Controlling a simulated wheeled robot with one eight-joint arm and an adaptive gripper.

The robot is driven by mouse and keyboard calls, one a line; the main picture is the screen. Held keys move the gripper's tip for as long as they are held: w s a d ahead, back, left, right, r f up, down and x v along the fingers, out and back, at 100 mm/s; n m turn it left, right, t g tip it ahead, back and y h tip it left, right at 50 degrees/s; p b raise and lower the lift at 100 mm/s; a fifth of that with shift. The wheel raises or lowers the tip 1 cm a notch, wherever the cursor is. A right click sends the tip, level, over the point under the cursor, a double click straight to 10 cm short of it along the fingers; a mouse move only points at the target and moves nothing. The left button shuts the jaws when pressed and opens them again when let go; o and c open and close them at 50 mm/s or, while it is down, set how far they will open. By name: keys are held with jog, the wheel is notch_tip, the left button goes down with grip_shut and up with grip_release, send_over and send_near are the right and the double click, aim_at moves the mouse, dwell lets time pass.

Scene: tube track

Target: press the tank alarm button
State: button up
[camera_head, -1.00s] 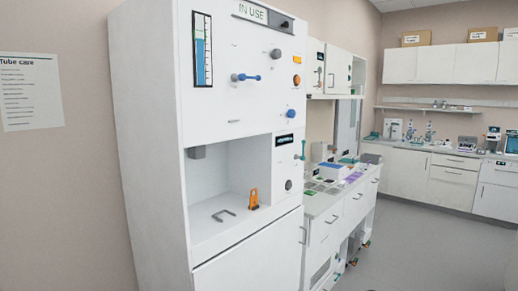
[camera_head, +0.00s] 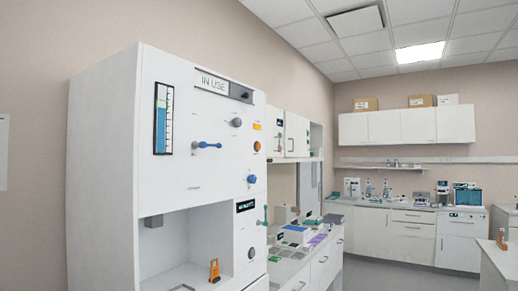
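The tall white cabinet (camera_head: 105,150) fills the left middle of the head view. Its upper front panel carries a blue level gauge (camera_head: 162,118), a blue lever (camera_head: 206,145), a grey knob (camera_head: 236,122) and an "IN USE" sign (camera_head: 215,84). Near the panel's right edge is a small round orange button (camera_head: 257,146) below an orange label (camera_head: 257,127). A round blue knob (camera_head: 251,179) sits lower on the same edge. The lettering is too small to read, so I cannot tell for certain which one is the tank alarm. My gripper is not in view.
The cabinet's open bay holds an orange clip-like object (camera_head: 214,270). A white bench (camera_head: 322,265) with small items stands behind it on the right. Counters and wall cupboards (camera_head: 405,126) line the back. Another white counter (camera_head: 503,262) is at the lower right.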

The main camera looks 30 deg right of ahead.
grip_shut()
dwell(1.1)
